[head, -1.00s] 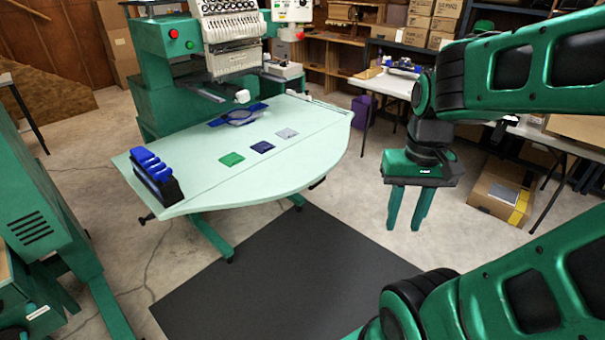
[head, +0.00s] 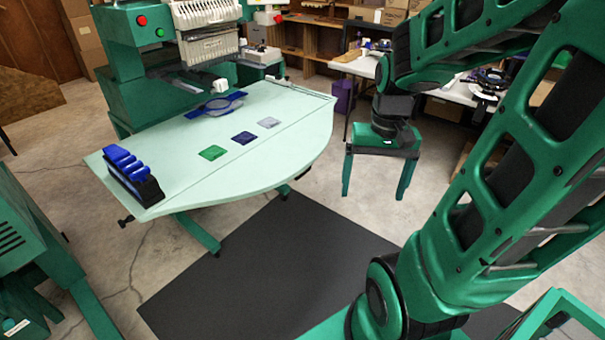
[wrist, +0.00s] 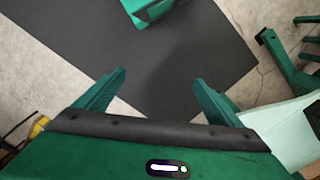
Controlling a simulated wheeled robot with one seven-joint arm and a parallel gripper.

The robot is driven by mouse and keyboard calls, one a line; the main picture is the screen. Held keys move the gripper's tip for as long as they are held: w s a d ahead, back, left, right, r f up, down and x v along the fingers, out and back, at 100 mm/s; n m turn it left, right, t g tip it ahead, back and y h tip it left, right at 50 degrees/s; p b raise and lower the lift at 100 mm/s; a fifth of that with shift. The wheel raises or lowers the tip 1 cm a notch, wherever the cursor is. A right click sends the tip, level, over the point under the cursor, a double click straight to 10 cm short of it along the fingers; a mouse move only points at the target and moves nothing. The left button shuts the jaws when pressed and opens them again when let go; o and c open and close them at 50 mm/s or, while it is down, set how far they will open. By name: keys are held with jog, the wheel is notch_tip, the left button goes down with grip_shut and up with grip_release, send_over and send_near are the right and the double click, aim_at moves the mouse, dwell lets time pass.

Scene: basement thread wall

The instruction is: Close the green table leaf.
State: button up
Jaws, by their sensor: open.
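The pale green table leaf (head: 245,175) is the rounded front part of the sewing machine's table in the head view. It stands level with the rest of the table, with a straight seam line between them. Part of the pale top (wrist: 282,125) shows at the right of the wrist view. My gripper (head: 374,190) is open and empty, pointing down to the right of the leaf and apart from it. In the wrist view my gripper (wrist: 160,85) has its two green fingers wide apart above the dark mat and floor.
A rack of blue items (head: 133,173) stands at the table's left corner. Green, dark blue and grey patches (head: 244,137) and a blue hoop (head: 217,104) lie on the table. A dark mat (head: 270,265) covers clear floor in front. A white table (head: 350,64) stands behind my arm.

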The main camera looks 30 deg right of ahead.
jog(key=w+d+f+m+y, duration=0.1)
jog(key=w+f+m+y, duration=0.2)
jog(key=w+f, duration=0.85)
jog(key=m+t+y, duration=0.3)
jog(key=m+t, duration=1.4)
jog(key=m, duration=0.5)
send_near(305, 173)
jog(key=x, duration=1)
jog(key=shift+a+r, duration=0.3)
jog(key=shift+r, duration=0.05)
jog(key=c, duration=1.3)
jog(key=shift+d, duration=0.2)
